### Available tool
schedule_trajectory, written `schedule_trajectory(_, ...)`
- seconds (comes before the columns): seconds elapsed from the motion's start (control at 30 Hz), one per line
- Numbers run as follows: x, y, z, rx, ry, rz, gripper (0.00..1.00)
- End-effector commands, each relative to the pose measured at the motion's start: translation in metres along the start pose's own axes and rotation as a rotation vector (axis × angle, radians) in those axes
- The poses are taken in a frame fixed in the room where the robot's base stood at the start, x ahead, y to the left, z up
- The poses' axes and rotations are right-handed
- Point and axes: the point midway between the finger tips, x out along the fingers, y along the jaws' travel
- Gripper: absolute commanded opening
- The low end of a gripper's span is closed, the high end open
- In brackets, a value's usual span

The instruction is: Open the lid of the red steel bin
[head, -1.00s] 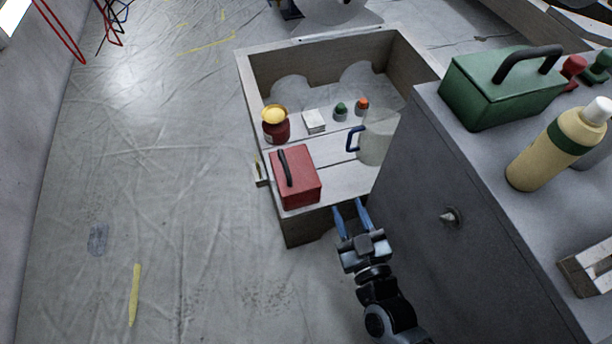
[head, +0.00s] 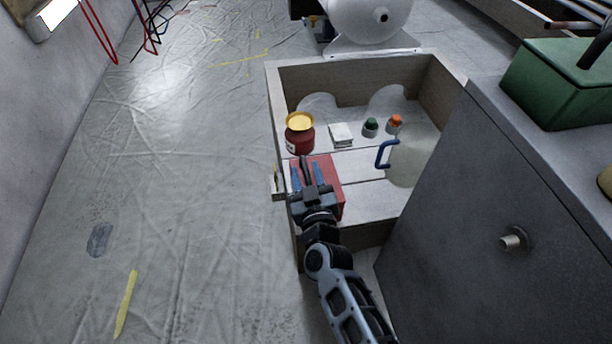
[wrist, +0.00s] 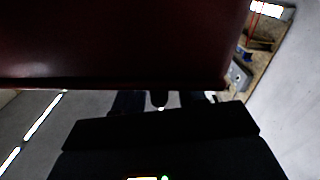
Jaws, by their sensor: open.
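The red steel bin (head: 333,178), a boxy red container with a dark handle on top, stands at the near left end of the wooden crate (head: 352,237). My gripper (head: 307,173) is open. Its blue fingers overlap the bin's left part and handle in the head view, and my wrist hides the bin's near side. In the wrist view the bin (wrist: 120,40) fills the top as a dark red surface with a straight lower edge, very close to the gripper. Whether the fingers touch it or the handle lies between them, I cannot tell. The lid looks shut.
A dark red pot with a yellow top (head: 299,133) stands just behind the bin. A clear jug with a blue handle (head: 410,160) is to the right. A tall grey cabinet (head: 460,200) blocks the right side.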

Motion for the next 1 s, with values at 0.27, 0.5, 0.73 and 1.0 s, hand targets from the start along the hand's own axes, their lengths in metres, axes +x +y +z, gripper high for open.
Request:
schedule_trajectory(0.27, 0.0110, 0.0003, 0.0003, 0.000, -0.001, -0.001, 0.40)
schedule_trajectory(0.5, 0.0107, 0.0005, 0.0000, 0.000, -0.001, 0.000, 0.32)
schedule_trajectory(0.73, 0.0106, 0.0007, 0.0001, 0.000, -0.001, 0.000, 0.10)
schedule_trajectory(1.0, 0.0106, 0.0016, 0.0004, 0.000, -0.001, 0.002, 0.00)
